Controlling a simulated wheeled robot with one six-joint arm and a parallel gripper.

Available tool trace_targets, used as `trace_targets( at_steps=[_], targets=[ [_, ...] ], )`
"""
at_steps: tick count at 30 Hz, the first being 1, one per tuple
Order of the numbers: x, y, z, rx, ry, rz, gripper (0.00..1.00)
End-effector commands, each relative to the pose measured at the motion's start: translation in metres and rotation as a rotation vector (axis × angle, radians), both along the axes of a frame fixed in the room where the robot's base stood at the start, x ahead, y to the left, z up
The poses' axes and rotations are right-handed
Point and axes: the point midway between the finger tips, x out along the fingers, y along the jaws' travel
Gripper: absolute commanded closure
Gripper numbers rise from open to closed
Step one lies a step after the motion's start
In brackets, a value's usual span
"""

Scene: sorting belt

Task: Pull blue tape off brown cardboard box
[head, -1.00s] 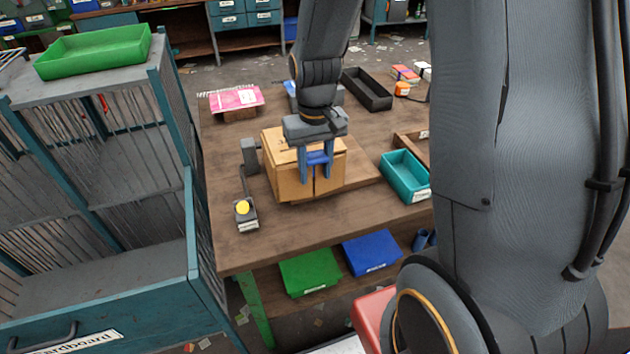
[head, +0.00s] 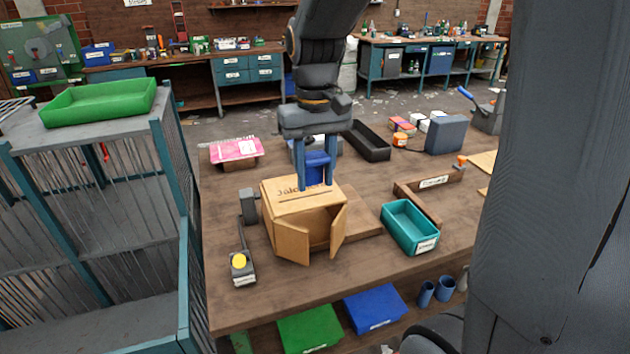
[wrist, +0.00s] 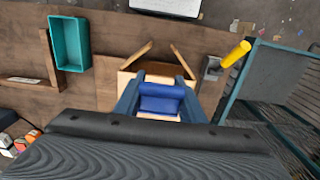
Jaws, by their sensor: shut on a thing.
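The brown cardboard box (head: 296,200) stands on the wooden table, with dark lettering and a slot in its top. Its two front flaps, the left flap (head: 291,243) and the right flap (head: 339,231), stand swung open. My gripper (head: 315,186) is upright over the box's top, its two blue fingers pointing down. It is shut on the blue tape (head: 315,168), a bright blue piece between the fingers. The tape also shows between the fingers in the wrist view (wrist: 160,99), with the box (wrist: 128,77) behind it. Whether the fingertips touch the box top is unclear.
A teal tray (head: 422,240) stands right of the box. A black tray (head: 366,141) and pink notebook (head: 236,149) lie behind. A rack with a green tray (head: 98,104) stands left. The front table strip is clear.

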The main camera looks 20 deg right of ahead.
Motion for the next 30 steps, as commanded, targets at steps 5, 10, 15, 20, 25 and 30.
trace_targets(
  at_steps=[5, 10, 15, 20, 25, 30],
  targets=[
    [0.0, 0.0, 0.0, 0.0, 0.0, 0.0, 0.91],
    [0.0, 0.0, 0.0, 0.0, 0.0, 0.0, 0.91],
    [-0.002, 0.0, 0.0, 0.0, -0.001, 0.0, 0.91],
    [-0.007, 0.0, 0.0, 0.0, -0.001, 0.0, 0.91],
    [-0.011, 0.0, 0.0, 0.0, -0.001, 0.0, 0.91],
    [-0.016, 0.0, 0.0, 0.0, 0.0, 0.0, 0.91]
  ],
)
